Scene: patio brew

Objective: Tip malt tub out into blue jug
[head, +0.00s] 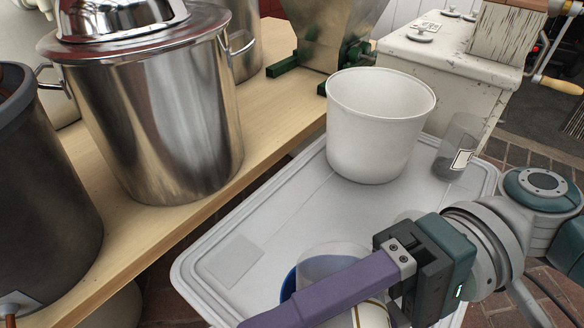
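The blue jug (289,284) shows only as a blue curved edge at the bottom of the head view, mostly hidden behind my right gripper (280,312). A pale, see-through vessel (330,261) shows just above the purple finger, beside or over the blue edge; which is unclear. A whitish part with a thin gold line shows below the finger. Whether the finger grips this vessel is hidden. A clear tub (451,158) with a white label and dark contents stands upright at the tray's right side; I cannot tell which vessel is the malt tub. My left gripper is out of view.
A white bucket (376,135) stands on the grey tray (222,218), whose left part is bare. A wooden bench (262,120) beyond the tray holds a large steel pot (155,115) and a dark pot (40,200). A white cabinet (455,72) stands at the back right.

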